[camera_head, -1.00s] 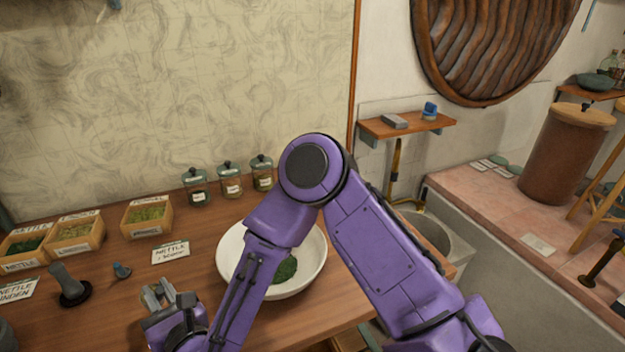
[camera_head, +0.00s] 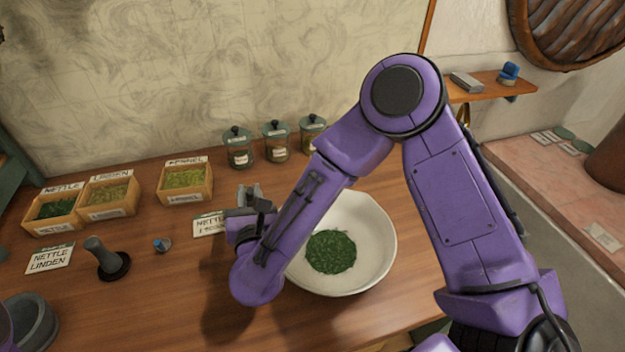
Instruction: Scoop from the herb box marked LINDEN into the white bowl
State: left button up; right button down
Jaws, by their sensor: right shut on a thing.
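The LINDEN herb box (camera_head: 108,212) stands at the left, between the NETTLE box (camera_head: 55,226) and the FENNEL box (camera_head: 185,198); it holds olive-green herb. The white bowl (camera_head: 375,240) stands in the middle of the table with dark green herb (camera_head: 331,252) in it. My right forearm covers part of its left rim. My right gripper (camera_head: 249,192) is left of the bowl and right of the FENNEL box, near a card. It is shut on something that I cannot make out. I cannot pick out a scoop for certain. My left gripper is not in view.
Several lidded jars (camera_head: 276,142) stand behind the bowl. A dark pestle-like tool (camera_head: 104,257), a small blue-topped object (camera_head: 162,245), a NETTLE LINDEN card (camera_head: 50,258) and a grey mortar (camera_head: 30,322) are at the left. The front middle of the table is clear.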

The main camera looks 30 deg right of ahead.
pick_arm(q)
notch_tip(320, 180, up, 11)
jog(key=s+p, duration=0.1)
jog(key=p, duration=1)
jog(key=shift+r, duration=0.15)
pick_arm(e)
jog(key=s+d+r+m+g+h, duration=0.2)
jog(key=s+d+m+g+h, duration=0.3)
jog(key=s+d+g, duration=0.6)
jog(key=g, duration=0.7)
jog(key=shift+s+g, duration=0.35)
jog(key=shift+g, duration=0.05)
